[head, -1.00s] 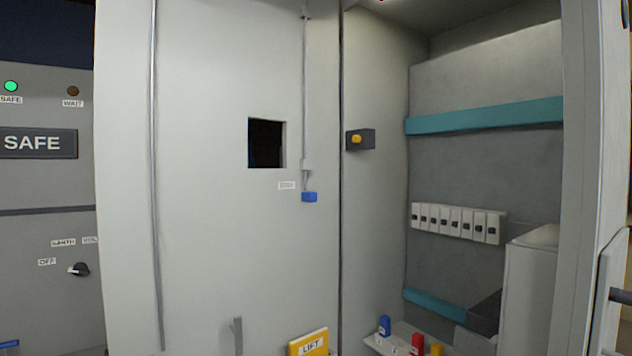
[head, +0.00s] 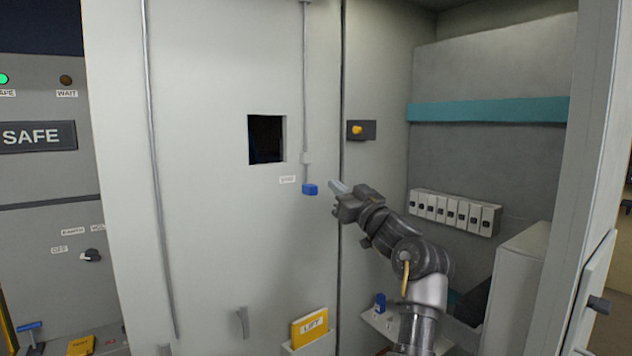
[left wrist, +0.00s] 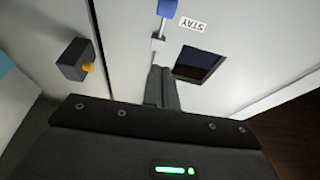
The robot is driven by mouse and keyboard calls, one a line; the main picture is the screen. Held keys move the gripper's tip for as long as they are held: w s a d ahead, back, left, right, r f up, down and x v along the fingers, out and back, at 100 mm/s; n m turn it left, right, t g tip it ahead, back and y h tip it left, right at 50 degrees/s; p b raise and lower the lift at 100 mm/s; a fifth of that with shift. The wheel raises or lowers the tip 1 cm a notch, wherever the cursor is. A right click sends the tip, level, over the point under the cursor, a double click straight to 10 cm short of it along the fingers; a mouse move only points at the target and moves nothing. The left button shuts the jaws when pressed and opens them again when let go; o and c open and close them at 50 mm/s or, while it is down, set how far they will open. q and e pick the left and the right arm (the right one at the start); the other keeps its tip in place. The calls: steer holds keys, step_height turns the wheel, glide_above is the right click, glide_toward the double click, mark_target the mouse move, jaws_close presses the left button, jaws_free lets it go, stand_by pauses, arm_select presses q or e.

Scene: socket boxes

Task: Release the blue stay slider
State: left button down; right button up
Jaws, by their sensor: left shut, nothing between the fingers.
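The blue stay slider (head: 310,189) sits at the lower end of a thin vertical rod on the pale cabinet panel, beside a small STAY label (head: 287,180). It also shows at the top edge of the left wrist view (left wrist: 168,8), where the label (left wrist: 191,25) reads upside down. My left gripper (head: 335,186) is shut and empty, just right of the slider in the head view, with a small gap between them. In the left wrist view its closed fingers (left wrist: 160,73) point toward the rod's pale bracket; their depth from the panel is hard to judge. My right gripper is out of view.
A dark square opening (head: 266,139) lies left of the rod. A yellow knob on a dark block (head: 357,130) projects to the right. The open cabinet holds a row of white switches (head: 455,211). A yellow LIFT box (head: 310,328) is low on the panel.

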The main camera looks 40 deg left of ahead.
arm_select(q)
steer(key=shift+w, duration=0.15)
step_height(320, 180, up, 4)
steer(key=f+p, duration=0.1)
steer(key=p, duration=0.5)
glide_above(310, 189)
steer(key=d, duration=0.2)
steer(key=f, duration=0.1)
steer(key=f+p, duration=0.2)
steer(key=f, duration=0.1)
steer(key=shift+w+a, duration=0.15)
steer(key=shift+w, duration=0.15)
steer(key=shift+a, duration=0.1)
